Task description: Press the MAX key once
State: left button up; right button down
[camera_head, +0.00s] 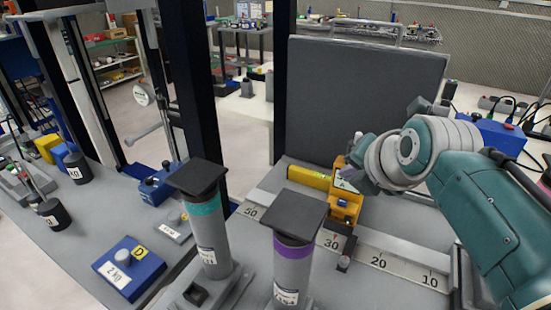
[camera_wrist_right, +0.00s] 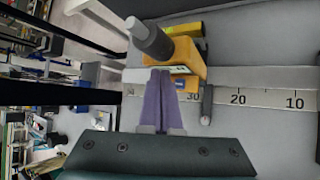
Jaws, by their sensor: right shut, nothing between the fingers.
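A yellow device (camera_head: 346,208) sits on the ruled rail, with a pale plate marked "A" (camera_head: 343,184) near its top and a small blue patch on its front. It also shows in the wrist view (camera_wrist_right: 188,60), with a grey cylinder sticking out of its top. I cannot read a MAX key on it. My right gripper (camera_head: 358,170) is at the device's upper right. Its purple fingers (camera_wrist_right: 160,73) are shut and empty, with the tips over or against the pale plate; I cannot tell if they touch. My left gripper is not in view.
The numbered rail (camera_head: 400,272) runs across the bench before a tall dark panel (camera_head: 360,100). Two posts with black square tops, one teal-banded (camera_head: 207,225) and one purple-banded (camera_head: 293,255), stand to the left. A blue box marked "D" (camera_head: 130,267) lies further left.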

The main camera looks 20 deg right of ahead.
aim_at(342, 202)
jog(key=shift+f+b, duration=0.45)
jog(key=shift+f, duration=0.5)
jog(key=shift+f+b, duration=0.55)
jog(key=shift+f, duration=0.4)
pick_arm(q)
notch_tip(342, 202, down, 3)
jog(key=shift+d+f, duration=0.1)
pick_arm(e)
jog(key=shift+f, duration=0.1)
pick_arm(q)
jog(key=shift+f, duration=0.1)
pick_arm(e)
jog(key=shift+f, duration=0.3)
